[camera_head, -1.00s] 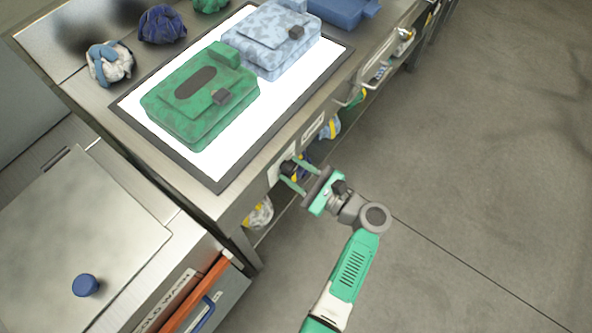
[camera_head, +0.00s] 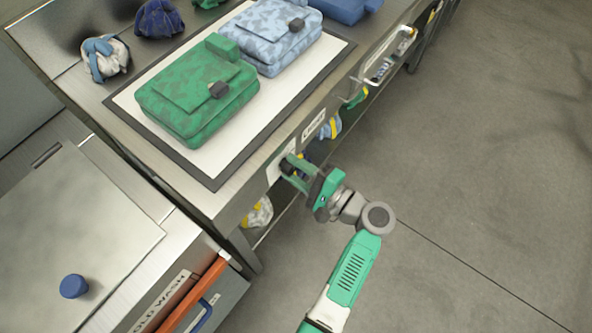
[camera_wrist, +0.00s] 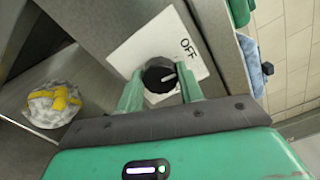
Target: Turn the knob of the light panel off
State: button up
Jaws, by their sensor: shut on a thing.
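The black knob (camera_wrist: 158,74) sits on a white plate (camera_wrist: 128,47) marked "OFF" on the front of the bench. Its white pointer mark is on the side facing right, below the lettering. My gripper (camera_wrist: 160,82) has its two green fingers on either side of the knob, shut on it. In the head view the knob (camera_head: 287,166) is partly hidden by my gripper (camera_head: 292,172). The light panel (camera_head: 215,162) on the bench top is a dull off-white, unlit in look, inside a dark frame. A green bag (camera_head: 195,95) and a light blue bag (camera_head: 268,40) lie on it.
Crumpled cloth items (camera_head: 105,57) lie behind the panel. A metal handle (camera_head: 385,62) juts from the bench front to the right. A yellow-and-white bundle (camera_wrist: 52,103) sits below the bench. Open floor (camera_head: 480,180) is on the right.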

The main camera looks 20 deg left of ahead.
jog(key=shift+n, duration=0.6)
jog(key=o, duration=1)
jog(key=p+v, duration=0.1)
jog(key=v, duration=0.6)
jog(key=shift+d+p, duration=0.35)
jog(key=shift+d, duration=0.05)
jog(key=shift+r, duration=0.1)
